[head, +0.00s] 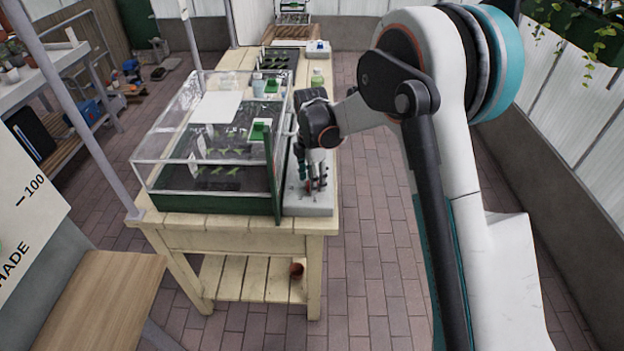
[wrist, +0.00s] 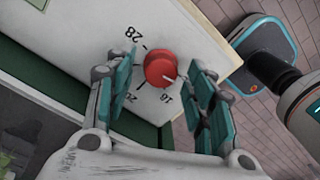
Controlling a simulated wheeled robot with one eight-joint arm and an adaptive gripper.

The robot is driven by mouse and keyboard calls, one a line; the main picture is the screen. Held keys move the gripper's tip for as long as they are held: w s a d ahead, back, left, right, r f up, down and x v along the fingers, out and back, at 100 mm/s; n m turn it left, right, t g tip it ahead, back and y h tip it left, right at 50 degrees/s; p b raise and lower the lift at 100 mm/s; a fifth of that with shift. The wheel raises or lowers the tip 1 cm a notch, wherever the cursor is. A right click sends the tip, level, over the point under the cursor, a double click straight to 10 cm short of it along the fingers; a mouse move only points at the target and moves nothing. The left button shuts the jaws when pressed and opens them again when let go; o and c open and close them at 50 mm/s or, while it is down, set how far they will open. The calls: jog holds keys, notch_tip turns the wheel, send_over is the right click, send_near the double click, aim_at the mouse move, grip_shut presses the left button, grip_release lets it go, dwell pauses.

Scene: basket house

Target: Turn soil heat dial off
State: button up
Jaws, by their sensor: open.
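The soil heat dial (wrist: 160,68) is a round red knob with a white pointer line, on a pale panel (wrist: 195,30) with printed marks. In the wrist view, one mark reads 28; the others are small and tilted, the lowest perhaps 16. The pointer is toward the lower right of the picture. No "off" label is readable. My gripper (wrist: 163,75) is open, its teal-padded fingers on either side of the dial, with gaps visible. In the head view, my gripper (head: 314,180) points down over the pale control box (head: 310,204), largely hiding the dial.
A clear-lidded propagator (head: 205,130) with a green base and seedlings stands left of the control box on the wooden bench (head: 230,222). A small pot (head: 296,270) is on the lower shelf. Brick floor is free right of the bench.

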notch_tip(320, 180, up, 12)
jog(key=shift+w+f, duration=0.15)
jog(key=shift+f, duration=0.1)
dwell(0.5)
jog(key=s+d+r+m+t, duration=0.3)
jog(key=s+d+r+m, duration=0.8)
jog(key=s+d+r, duration=0.15)
jog(key=s+d+f+m+t, duration=0.1)
jog(key=s+d+m+t, duration=0.1)
jog(key=s+m, duration=0.4)
jog(key=s+d+f+m+t, duration=0.2)
jog(key=s+d+m, duration=0.3)
jog(key=s, duration=0.8)
jog(key=shift+d+m+t, duration=0.15)
jog(key=shift+m+t, duration=0.15)
jog(key=shift+m, duration=0.3)
